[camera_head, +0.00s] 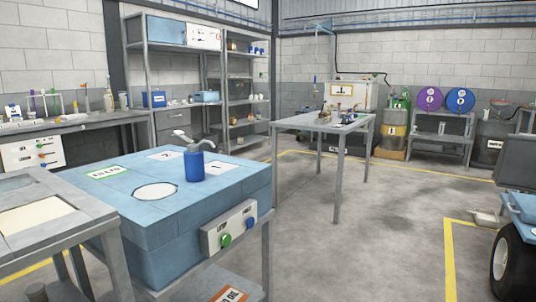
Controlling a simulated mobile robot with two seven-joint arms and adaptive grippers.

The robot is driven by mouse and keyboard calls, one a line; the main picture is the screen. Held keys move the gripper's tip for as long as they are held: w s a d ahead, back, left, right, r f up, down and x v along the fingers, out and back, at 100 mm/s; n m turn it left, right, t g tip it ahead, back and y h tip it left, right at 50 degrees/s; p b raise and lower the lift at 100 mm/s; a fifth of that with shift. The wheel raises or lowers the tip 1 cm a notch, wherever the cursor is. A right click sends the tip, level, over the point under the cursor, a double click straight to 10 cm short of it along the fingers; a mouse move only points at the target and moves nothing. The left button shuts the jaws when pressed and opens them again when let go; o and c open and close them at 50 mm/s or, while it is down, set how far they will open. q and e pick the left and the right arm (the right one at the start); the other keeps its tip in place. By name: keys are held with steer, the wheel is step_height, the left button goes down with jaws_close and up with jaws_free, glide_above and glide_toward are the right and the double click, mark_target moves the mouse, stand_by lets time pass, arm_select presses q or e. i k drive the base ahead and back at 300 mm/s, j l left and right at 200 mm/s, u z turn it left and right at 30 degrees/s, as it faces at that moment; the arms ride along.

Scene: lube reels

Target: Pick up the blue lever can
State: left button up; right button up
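The blue lever can (194,165) stands upright on the blue-topped bench (140,225), in the left half of the head view. It has a blue body and a light grey lever and spout on top. It stands behind and to the right of a white round spot (155,191) on the bench top, close to a white label marked 1 (216,167). Nothing holds it. Neither of my grippers shows in this view.
A box with green (226,240) and blue buttons is on the bench front. A grey table (60,225) adjoins at left. Another metal table (322,123) with small items stands further back. Open floor (375,215) lies right of the bench. A large black tyre (513,265) is at far right.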

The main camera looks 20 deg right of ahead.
mark_target(193, 160)
steer(key=z, duration=0.25)
steer(key=i+l, duration=0.3)
steer(key=i+l+u, duration=0.15)
steer(key=i+l, duration=0.15)
steer(key=l, duration=0.2)
steer(key=i+l, duration=0.25)
steer(key=l, duration=0.15)
